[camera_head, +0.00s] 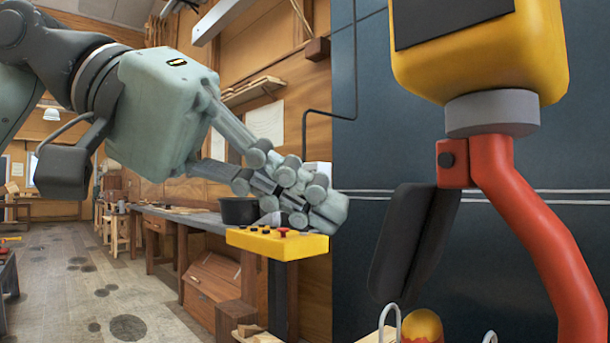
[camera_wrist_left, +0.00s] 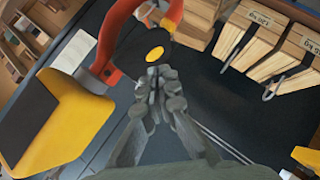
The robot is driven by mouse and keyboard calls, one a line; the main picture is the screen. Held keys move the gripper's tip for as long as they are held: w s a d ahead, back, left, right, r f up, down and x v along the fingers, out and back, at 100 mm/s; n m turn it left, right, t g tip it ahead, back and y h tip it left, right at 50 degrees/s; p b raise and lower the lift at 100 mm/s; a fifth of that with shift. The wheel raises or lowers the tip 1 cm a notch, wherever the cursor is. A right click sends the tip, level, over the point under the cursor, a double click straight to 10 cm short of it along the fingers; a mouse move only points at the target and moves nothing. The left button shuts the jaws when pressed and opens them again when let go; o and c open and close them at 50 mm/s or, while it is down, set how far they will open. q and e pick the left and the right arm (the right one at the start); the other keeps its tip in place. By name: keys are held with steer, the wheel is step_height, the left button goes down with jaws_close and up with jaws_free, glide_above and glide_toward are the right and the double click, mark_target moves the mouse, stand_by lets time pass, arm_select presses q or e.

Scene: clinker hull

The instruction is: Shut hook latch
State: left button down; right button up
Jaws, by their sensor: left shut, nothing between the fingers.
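A red hook (camera_head: 525,220) hangs from a yellow block (camera_head: 480,50) below a grey collar at the right of the head view. A dark latch flap (camera_head: 410,245) hangs from a red lug on the hook, slanting down and left. A yellow-topped red end (camera_head: 425,326), apparently the hook's tip, shows just right of the flap's lower end. My left gripper (camera_head: 325,205) is shut and empty, left of the flap with a gap in the picture. In the left wrist view its fingertips (camera_wrist_left: 158,80) are close to the dark flap with a yellow spot (camera_wrist_left: 150,45); contact cannot be told.
A yellow control box (camera_head: 280,243) with a red button lies just below my left gripper. A black pot (camera_head: 238,211) stands on the bench behind. Wooden crates with wire loops (camera_wrist_left: 262,48) lie beyond the hook in the wrist view. A dark wall panel stands behind.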

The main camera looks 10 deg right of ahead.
mark_target(425, 239)
arm_select(q)
steer(key=shift+s+d+f+n+g+h, duration=0.2)
steer(key=shift+s+f+n+g+h, duration=0.2)
steer(key=shift+f+h, duration=0.2)
steer(key=shift+s+d+f+n+g+h, duration=0.2)
steer(key=shift+f+n+g+h, duration=0.15)
steer(key=shift+f+n+h, duration=0.2)
steer(key=shift+s+d+f+n+g+h, duration=0.2)
steer(key=shift+s+f+n+g+h, duration=0.2)
steer(key=shift+f+h, duration=0.2)
arm_select(e)
steer(key=shift+s+d+r, duration=0.15)
steer(key=shift+s+r, duration=0.05)
steer(key=shift+r, duration=0.6)
steer(key=shift+r, duration=0.1)
arm_select(q)
steer(key=shift+w, duration=0.1)
steer(key=shift+r, duration=0.1)
arm_select(e)
steer(key=shift+s, duration=0.1)
